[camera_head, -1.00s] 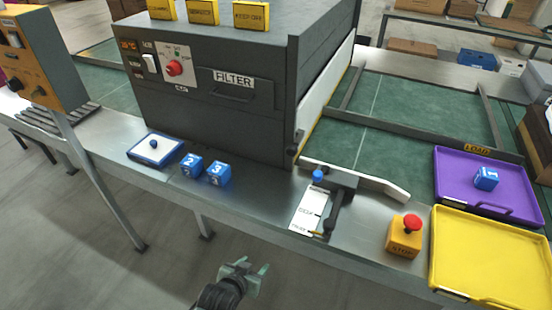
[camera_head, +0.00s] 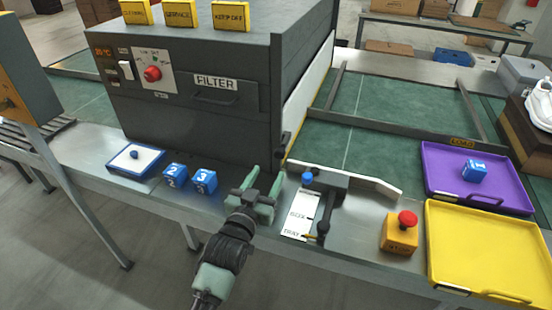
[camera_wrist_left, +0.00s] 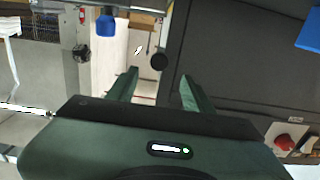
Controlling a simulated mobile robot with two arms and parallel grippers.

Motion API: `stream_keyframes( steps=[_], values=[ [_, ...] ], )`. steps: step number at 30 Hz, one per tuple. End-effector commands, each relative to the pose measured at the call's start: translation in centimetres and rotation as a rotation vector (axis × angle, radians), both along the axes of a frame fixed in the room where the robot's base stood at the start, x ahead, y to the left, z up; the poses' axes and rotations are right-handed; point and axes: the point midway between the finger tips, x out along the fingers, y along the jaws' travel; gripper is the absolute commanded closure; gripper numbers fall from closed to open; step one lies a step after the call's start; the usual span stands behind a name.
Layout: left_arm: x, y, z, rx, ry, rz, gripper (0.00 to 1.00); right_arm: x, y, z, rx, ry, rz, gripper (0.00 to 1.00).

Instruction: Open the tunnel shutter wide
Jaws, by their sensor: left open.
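The grey tunnel housing (camera_head: 190,95) stands at the back of the steel bench. A white panel with a yellow lower edge, which looks like its shutter (camera_head: 310,90), runs along its right side. I cannot tell how far it is open. A dark round knob (camera_head: 284,152) sits near the tunnel's front right corner; a dark knob (camera_wrist_left: 159,61) also shows in the left wrist view. A blue-knobbed lever (camera_head: 307,178) stands beside a white label plate (camera_head: 299,214). My left gripper (camera_head: 262,193) is open and empty, just left of the lever and in front of the tunnel.
Blue blocks 2 (camera_head: 175,176) and 3 (camera_head: 204,181) and a blue-edged tray (camera_head: 120,168) lie left of my gripper. A red stop button (camera_head: 407,218), a yellow tray (camera_head: 485,250) and a purple tray (camera_head: 440,157) with a blue block (camera_head: 475,171) are at right.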

Motion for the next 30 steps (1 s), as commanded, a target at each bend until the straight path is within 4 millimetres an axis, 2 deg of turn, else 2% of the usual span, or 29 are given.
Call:
stream_keyframes(
  steps=[15,20,27,28,30],
  values=[
    [6.6,-2.3,0.2,-0.003,-0.009,-0.002,0.49,0.0,0.0,-0.1,0.0,0.0,-0.001,0.28],
    [7.4,-2.5,0.2,-0.002,-0.008,-0.001,0.49,0.0,0.1,-0.1,0.001,0.0,-0.002,0.28],
    [7.4,-2.5,0.2,-0.002,-0.008,-0.002,0.49,0.0,0.4,-0.1,0.005,0.0,-0.003,0.28],
    [7.4,-2.5,0.2,-0.002,-0.008,-0.001,0.54,0.0,0.4,-0.1,0.005,0.0,-0.003,0.28],
    [7.4,-2.5,0.2,-0.002,-0.008,-0.002,0.74,0.0,0.5,-0.1,0.005,0.0,-0.003,0.28]
  ],
)
